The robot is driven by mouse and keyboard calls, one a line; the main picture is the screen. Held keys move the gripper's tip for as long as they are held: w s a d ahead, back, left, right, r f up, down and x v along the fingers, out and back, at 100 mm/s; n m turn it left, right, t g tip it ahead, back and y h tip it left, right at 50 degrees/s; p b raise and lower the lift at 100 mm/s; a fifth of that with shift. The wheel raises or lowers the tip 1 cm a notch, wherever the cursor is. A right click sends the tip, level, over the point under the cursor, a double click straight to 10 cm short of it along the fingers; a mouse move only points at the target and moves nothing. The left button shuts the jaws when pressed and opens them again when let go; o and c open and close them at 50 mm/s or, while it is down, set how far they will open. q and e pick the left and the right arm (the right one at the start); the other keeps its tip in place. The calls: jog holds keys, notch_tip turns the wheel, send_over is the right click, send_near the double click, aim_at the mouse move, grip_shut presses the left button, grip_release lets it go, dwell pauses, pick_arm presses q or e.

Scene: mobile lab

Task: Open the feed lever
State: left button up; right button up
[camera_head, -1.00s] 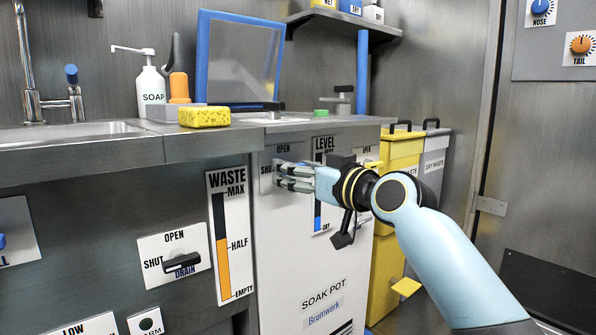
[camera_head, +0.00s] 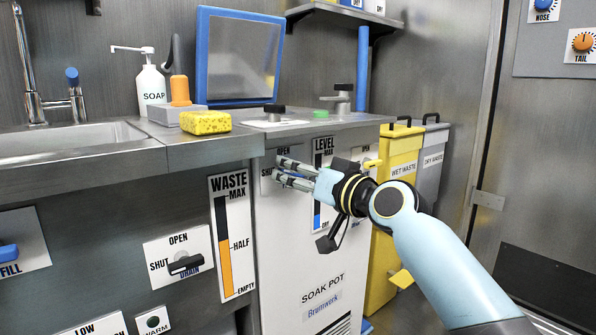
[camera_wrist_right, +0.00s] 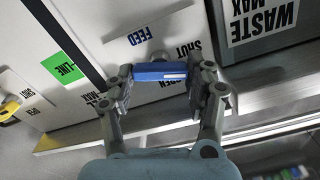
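The feed lever (camera_wrist_right: 160,72) is a blue bar in the right wrist view, in front of a white panel (camera_wrist_right: 135,65) marked FEED, OPEN and SHUT. It lies level in that picture, in front of a round grey pivot. My right gripper (camera_wrist_right: 161,76) has a fingertip at each end of the bar, seemingly touching both ends. In the head view my right gripper (camera_head: 279,172) is at the OPEN/SHUT panel on the soak pot front (camera_head: 300,240), and its fingers hide the lever. My left gripper is not in view.
The counter (camera_head: 200,150) overhangs just above my right gripper. A LEVEL gauge (camera_head: 322,150) and another OPEN panel are close to the right. The WASTE gauge (camera_head: 230,235) and drain lever (camera_head: 185,264) are left. The yellow wet waste bin (camera_head: 400,170) stands behind my arm.

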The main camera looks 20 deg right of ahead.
jog(key=o, duration=0.5)
jog(key=v, duration=1.2)
